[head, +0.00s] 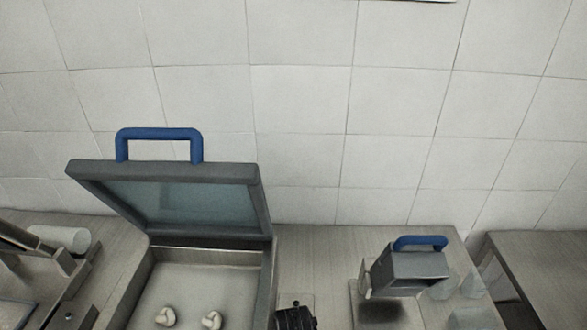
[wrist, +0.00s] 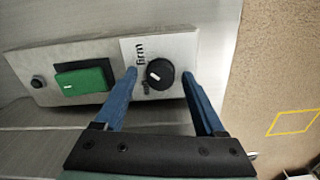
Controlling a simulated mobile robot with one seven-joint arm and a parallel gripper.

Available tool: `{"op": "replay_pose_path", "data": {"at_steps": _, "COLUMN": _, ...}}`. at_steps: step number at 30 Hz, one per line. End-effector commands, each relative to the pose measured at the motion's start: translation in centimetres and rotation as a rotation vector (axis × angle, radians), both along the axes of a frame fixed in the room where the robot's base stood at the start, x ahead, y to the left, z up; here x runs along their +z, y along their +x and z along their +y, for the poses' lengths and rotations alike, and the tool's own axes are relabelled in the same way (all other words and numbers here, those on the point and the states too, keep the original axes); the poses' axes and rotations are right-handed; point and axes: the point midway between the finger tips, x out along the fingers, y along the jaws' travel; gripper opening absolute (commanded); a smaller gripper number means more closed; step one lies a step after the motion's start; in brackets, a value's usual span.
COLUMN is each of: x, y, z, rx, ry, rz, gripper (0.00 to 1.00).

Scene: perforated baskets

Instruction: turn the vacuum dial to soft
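In the wrist view a round black dial (wrist: 160,74) with a white mark sits on the right part of a grey control panel (wrist: 205,50). The mark points to the left side of the dial. The word "firm" is printed at the dial's upper left; a second word at its lower left is partly hidden by a finger and hard to read. My gripper (wrist: 159,75) is open, its two blue fingers on either side of the dial. I cannot tell whether they touch it.
A green rectangular switch (wrist: 84,79) and a small black knob (wrist: 38,82) are on the panel's left. In the head view a chamber's lid (head: 180,200) with a blue handle (head: 160,133) stands open, with pale lumps inside. A grey box device (head: 415,270) stands at the right.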

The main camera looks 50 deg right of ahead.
Motion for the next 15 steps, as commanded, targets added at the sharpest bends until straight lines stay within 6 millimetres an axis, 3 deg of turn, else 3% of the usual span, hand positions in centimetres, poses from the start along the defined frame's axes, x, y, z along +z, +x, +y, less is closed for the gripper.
{"op": "replay_pose_path", "data": {"at_steps": 8, "x": 0.3, "y": -0.1, "z": 0.0, "rx": -0.002, "ry": 0.000, "rz": 0.001, "gripper": 0.72}}
{"op": "replay_pose_path", "data": {"at_steps": 15, "x": 3.6, "y": 0.0, "z": -0.1, "rx": -0.001, "ry": -0.003, "rz": -0.003, "gripper": 0.72}}
